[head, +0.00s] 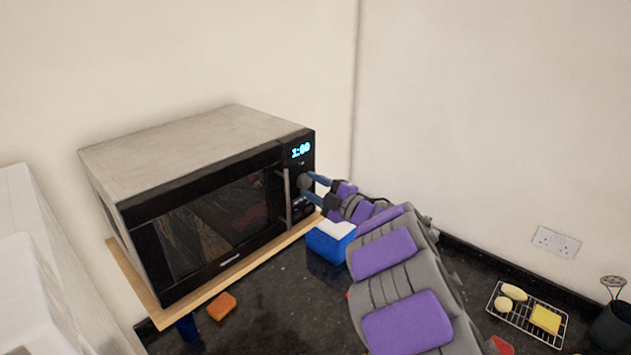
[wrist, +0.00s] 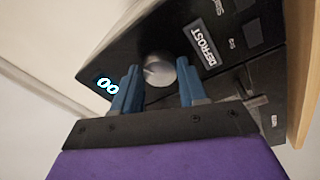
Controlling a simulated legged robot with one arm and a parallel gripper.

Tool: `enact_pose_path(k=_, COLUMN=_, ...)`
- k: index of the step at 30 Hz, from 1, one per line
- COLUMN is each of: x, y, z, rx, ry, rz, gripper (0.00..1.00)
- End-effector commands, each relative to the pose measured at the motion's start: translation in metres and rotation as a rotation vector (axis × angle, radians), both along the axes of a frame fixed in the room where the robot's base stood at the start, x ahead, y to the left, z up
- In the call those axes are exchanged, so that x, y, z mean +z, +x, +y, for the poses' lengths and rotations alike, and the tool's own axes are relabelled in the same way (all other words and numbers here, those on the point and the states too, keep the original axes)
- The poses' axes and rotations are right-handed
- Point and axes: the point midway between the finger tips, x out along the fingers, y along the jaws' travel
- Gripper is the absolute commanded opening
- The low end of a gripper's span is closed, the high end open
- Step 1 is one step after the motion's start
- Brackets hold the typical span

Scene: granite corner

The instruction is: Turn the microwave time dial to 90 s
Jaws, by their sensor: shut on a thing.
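The microwave (head: 190,135) is black-fronted with a grey top, and its door is closed. Its lit display (head: 300,150) reads 1:00; part of it, "00", shows tilted in the wrist view (wrist: 107,84). The round silver time dial (wrist: 159,69) is on the control panel, above a DEFROST label in the head view's sense of the panel being upright unclear. My gripper (head: 309,186) reaches the panel from the right. Its blue fingers, seen in the wrist view (wrist: 157,85), are on either side of the dial and shut on it. The dial's pointer mark is not clear.
The microwave's vertical handle (head: 287,197) is just left of my fingers. A blue-and-white box (head: 331,240) stands below my gripper. An orange sponge (head: 221,306) lies in front, and a wire rack (head: 515,318) is at right.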

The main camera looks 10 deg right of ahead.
Motion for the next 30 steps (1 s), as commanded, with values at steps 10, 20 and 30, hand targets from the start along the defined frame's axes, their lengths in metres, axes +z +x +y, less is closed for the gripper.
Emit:
enact_pose_path(k=10, x=-0.002, y=-0.0004, z=0.0026, rx=0.002, ry=0.241, rz=0.185, gripper=0.12)
enact_pose_path(k=20, x=-0.0026, y=-0.0011, z=0.0026, rx=-0.001, ry=0.382, rz=0.286, gripper=0.12)
enact_pose_path(k=30, x=-0.0028, y=-0.001, z=0.002, rx=-0.001, ry=0.425, rz=0.315, gripper=0.12)
